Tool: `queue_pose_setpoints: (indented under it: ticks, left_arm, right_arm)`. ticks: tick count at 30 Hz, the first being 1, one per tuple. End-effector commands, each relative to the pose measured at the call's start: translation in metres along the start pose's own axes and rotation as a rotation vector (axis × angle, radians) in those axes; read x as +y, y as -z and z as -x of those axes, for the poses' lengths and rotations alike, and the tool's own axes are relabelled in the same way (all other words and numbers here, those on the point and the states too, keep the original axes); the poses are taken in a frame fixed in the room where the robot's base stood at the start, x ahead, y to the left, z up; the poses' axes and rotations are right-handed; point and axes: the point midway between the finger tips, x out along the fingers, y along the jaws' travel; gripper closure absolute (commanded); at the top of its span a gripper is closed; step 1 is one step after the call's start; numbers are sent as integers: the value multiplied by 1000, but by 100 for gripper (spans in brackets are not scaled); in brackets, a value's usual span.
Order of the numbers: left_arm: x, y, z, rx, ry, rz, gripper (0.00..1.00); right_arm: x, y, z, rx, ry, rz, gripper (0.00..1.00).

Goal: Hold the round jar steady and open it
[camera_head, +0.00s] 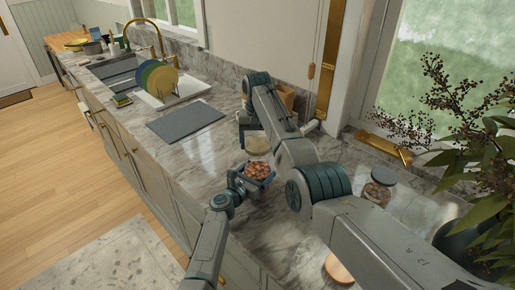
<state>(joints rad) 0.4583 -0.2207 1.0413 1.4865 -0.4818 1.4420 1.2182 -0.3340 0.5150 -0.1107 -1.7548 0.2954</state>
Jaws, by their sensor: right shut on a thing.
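The round jar (259,170) stands on the marble counter, its top open and brown contents showing. My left gripper (256,174) reaches up from the bottom of the view, with its dark fingers closed around the jar's sides. My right gripper (252,128) hangs from the large arm coming in from the right. It is shut on a pale round lid (257,144), just beyond the jar and apart from its rim. My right arm hides part of the counter behind.
A grey board (186,121) lies on the counter left of the jar. Beyond are a rack with coloured plates (158,77) and a sink (112,69). Another jar (378,191) stands at right beside a leafy plant (485,150). A round wooden piece (339,270) lies near the bottom.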

Motion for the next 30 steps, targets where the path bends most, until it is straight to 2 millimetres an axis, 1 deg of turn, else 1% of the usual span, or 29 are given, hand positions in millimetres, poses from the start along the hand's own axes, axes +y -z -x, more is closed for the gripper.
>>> queue_pose_setpoints:
  ticks: [5,6,8,15,19,23,30]
  left_arm:
    - [0,-2,-1,-3,0,-1,78]
    - [0,-2,-1,-3,0,-1,13]
    - [0,-2,-1,-3,0,-1,1]
    - [0,-1,0,-1,0,0,0]
    - [0,-1,8,-2,-1,0,0]
    - [0,0,26,-1,-1,-1,0]
    - [1,1,74,-1,-1,-2,0]
  right_arm:
    - [0,0,2,-1,0,0,52]
    - [0,0,2,-1,0,0,52]
    - [0,0,2,-1,0,0,52]
    - [0,0,2,-1,0,0,52]
    - [0,0,2,-1,0,0,52]
    - [0,0,4,-1,0,0,52]
    - [0,0,2,-1,0,0,52]
